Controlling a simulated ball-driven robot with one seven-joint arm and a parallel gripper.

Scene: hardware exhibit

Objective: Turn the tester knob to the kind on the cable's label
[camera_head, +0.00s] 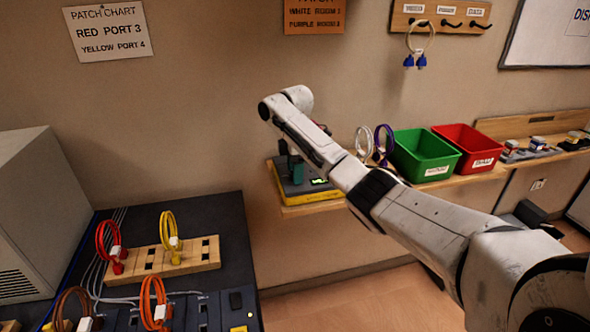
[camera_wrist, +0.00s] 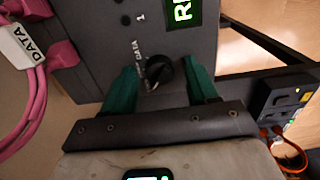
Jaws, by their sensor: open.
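The tester (camera_head: 293,192) is a yellow-edged dark box on the wall shelf, partly hidden behind my arm in the head view. In the wrist view its dark face (camera_wrist: 95,80) carries a round black knob (camera_wrist: 158,69), with lettering beside it that includes "DATA". A green display at the top is cut off and reads "R" and part of another letter. A pink cable (camera_wrist: 35,105) with a white label (camera_wrist: 20,43) reading "DATA" is plugged in at the left. My gripper (camera_wrist: 163,85) is open, its green fingers on either side of the knob; contact cannot be told.
White and purple cables (camera_head: 373,145), a green bin (camera_head: 425,155) and a red bin (camera_head: 468,148) stand right of the tester on the shelf. A dark bench (camera_head: 215,215) with red, yellow and orange cables is at left. Blue-plugged cables hang on a hook rack (camera_head: 440,18).

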